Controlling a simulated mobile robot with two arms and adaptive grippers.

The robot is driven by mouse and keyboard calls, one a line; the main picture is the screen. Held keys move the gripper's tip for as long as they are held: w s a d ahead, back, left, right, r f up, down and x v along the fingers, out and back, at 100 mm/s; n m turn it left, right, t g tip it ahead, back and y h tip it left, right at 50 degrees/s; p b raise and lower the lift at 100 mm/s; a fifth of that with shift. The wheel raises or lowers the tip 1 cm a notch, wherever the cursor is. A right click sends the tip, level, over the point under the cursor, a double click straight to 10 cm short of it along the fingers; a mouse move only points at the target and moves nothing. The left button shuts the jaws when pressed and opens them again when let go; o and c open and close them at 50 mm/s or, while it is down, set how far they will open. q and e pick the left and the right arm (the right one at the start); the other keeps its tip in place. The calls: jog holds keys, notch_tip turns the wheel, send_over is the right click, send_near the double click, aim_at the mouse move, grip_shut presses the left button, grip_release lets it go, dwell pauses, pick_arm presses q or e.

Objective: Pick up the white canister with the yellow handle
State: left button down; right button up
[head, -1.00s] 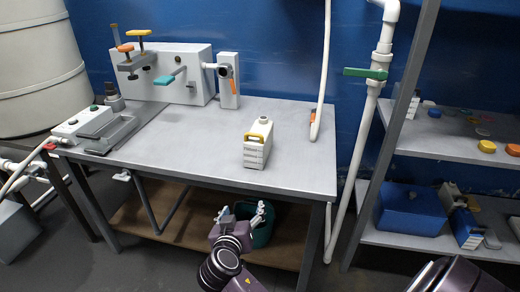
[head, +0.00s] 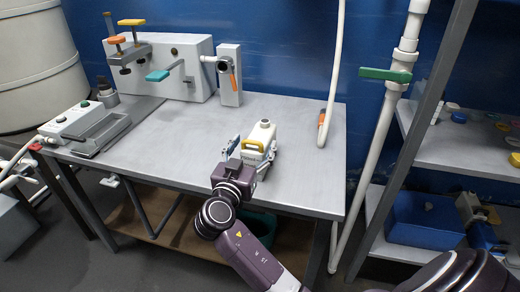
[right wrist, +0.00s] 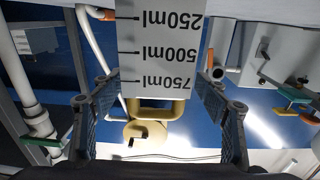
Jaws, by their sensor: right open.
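My right gripper (head: 251,151) is open at the bench's front, with one finger to each side of the handle end. In the right wrist view the canister (right wrist: 160,50) looks upside down, with 250ml, 500ml and 750ml marks. Its yellow handle (right wrist: 157,116) lies between the open fingers of the gripper (right wrist: 160,92), with gaps at both sides. The canister's lower front is partly hidden by the gripper in the head view. My left gripper is not in view.
A white hose (head: 335,70) hangs to the bench right of the canister. A clamp fixture (head: 165,65) stands at the back left, a control box (head: 75,120) at the left. A pipe with a green valve handle (head: 385,75) and shelves stand at right. The bench middle is clear.

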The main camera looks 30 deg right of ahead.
aim_at(259, 136)
jog(key=x, duration=0.4)
jog(key=shift+d, duration=0.4)
jog(key=c, duration=1.8)
